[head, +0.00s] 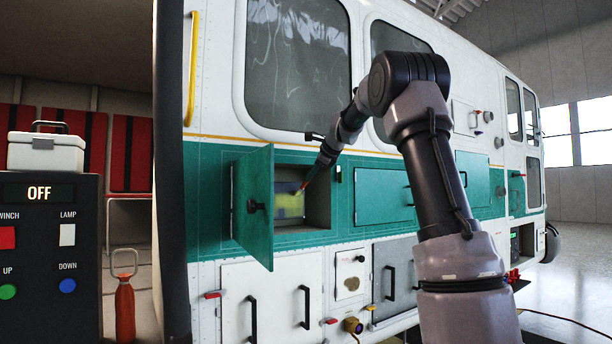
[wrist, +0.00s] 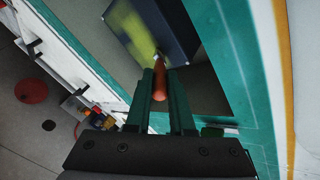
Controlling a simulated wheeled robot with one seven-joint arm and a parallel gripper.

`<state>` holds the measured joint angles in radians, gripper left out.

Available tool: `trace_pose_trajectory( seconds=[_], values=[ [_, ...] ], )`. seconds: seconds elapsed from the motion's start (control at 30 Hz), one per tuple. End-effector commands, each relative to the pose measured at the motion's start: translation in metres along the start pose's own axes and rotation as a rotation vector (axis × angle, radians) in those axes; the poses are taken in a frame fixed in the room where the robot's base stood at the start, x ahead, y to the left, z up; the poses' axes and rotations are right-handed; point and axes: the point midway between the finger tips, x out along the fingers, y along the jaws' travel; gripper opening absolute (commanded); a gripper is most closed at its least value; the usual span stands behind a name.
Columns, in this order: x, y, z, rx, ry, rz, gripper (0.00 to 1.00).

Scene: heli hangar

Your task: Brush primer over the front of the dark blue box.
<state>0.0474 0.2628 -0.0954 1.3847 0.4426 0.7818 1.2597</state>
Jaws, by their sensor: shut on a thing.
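The dark blue box (head: 284,187) sits inside the open compartment in the green band of the helicopter's side. A yellow-green primer patch (head: 289,206) covers much of its front. In the wrist view the box (wrist: 178,25) is at the top, with the patch on its left part and bare dark blue to the right. My gripper (head: 314,172) is at the compartment opening, shut on a brush with an orange-red handle (wrist: 160,88). The brush tip points at the box front near the patch's edge; whether it touches is unclear.
The compartment's green door (head: 256,207) stands open on the left of the opening. A closed green panel (head: 385,195) is to the right. White lower doors with black handles (head: 265,300) lie below. A control panel (head: 45,240) carrying a white case (head: 46,152) stands at far left.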

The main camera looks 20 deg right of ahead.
Motion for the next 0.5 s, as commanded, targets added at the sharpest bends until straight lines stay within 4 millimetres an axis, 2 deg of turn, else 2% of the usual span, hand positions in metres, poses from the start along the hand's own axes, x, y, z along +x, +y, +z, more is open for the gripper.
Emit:
trace_pose_trajectory(
  seconds=[0.17,0.5],
  values=[
    [0.000,-0.003,-0.004,0.000,0.000,0.000,0.00],
    [0.001,-0.021,-0.026,0.001,0.001,-0.001,0.00]
  ],
)
